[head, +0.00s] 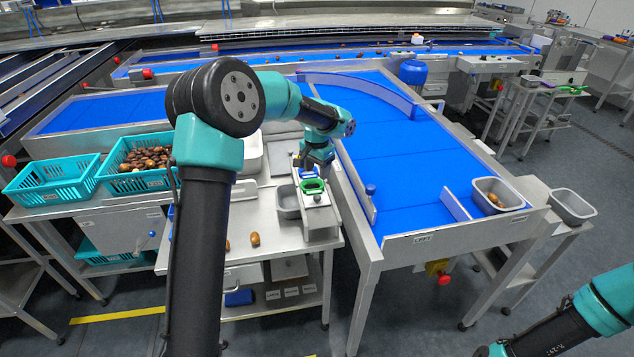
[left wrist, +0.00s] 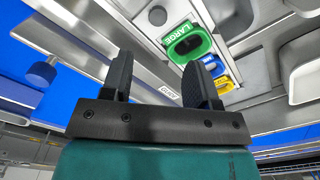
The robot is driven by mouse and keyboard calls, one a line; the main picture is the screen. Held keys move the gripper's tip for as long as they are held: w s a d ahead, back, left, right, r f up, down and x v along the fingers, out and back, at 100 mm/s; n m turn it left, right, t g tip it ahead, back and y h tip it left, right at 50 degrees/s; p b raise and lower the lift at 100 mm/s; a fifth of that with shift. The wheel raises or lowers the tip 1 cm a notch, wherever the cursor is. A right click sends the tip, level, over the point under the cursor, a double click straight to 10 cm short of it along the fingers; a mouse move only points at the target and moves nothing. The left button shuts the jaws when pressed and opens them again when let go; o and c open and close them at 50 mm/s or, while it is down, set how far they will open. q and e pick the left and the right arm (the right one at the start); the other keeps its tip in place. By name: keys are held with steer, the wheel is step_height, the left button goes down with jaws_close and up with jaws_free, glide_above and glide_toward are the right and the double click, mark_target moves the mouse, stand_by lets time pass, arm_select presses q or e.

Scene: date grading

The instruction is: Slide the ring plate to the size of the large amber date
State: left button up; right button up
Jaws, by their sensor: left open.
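The ring plate shows a green ring (head: 313,186) on a narrow metal stand beside the blue belt. In the left wrist view the green ring (left wrist: 187,43) is marked LARGE, with a blue ring (left wrist: 211,63) and a yellow ring (left wrist: 222,84) beside it. A small round knob (left wrist: 157,15) stands near the green ring. My left gripper (left wrist: 160,62) is open and empty, above the stand; its right finger overlaps the plate in view. An amber-brown date (head: 255,239) lies on the metal table. My right gripper (head: 490,350) is at the bottom edge, mostly cut off.
Turquoise baskets stand at the left, one (head: 140,160) filled with dates. A grey bin (head: 288,202) is left of the stand. The blue belt (head: 410,150) lies to the right, with a blue-topped post (head: 371,190) at its near edge. A grey tray (head: 499,194) holds a date.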

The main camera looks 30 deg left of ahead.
arm_select(q)
step_height(320, 180, up, 7)
steer(key=shift+r, duration=0.15)
stand_by(0.5)
